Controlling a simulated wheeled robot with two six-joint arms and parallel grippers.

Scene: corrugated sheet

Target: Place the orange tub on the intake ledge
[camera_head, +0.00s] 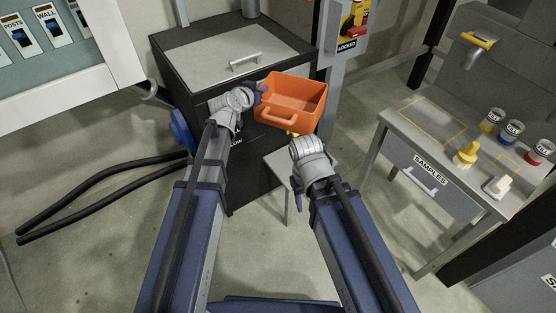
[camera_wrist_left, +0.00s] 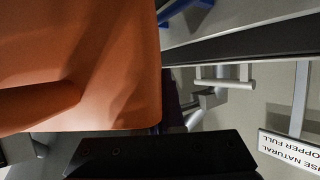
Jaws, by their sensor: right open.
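The orange tub (camera_head: 290,98), open-topped with a front handle, is in front of the dark cabinet's right side. My left gripper (camera_head: 262,90) is at the tub's left rim and appears shut on it; its fingertips are partly hidden. In the left wrist view the tub (camera_wrist_left: 80,60) fills the left side, close to the camera. My right gripper (camera_head: 298,200) is open and empty, below the tub; its fingers are mostly hidden by its wrist. No surface is clearly marked as the intake ledge.
The dark cabinet (camera_head: 172,45) has a grey lid with a handle. A small grey stand (camera_head: 272,162) is below the tub. The samples table (camera_head: 400,125) at right holds several jars and bottles. Black hoses (camera_head: 100,180) lie on the floor at left.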

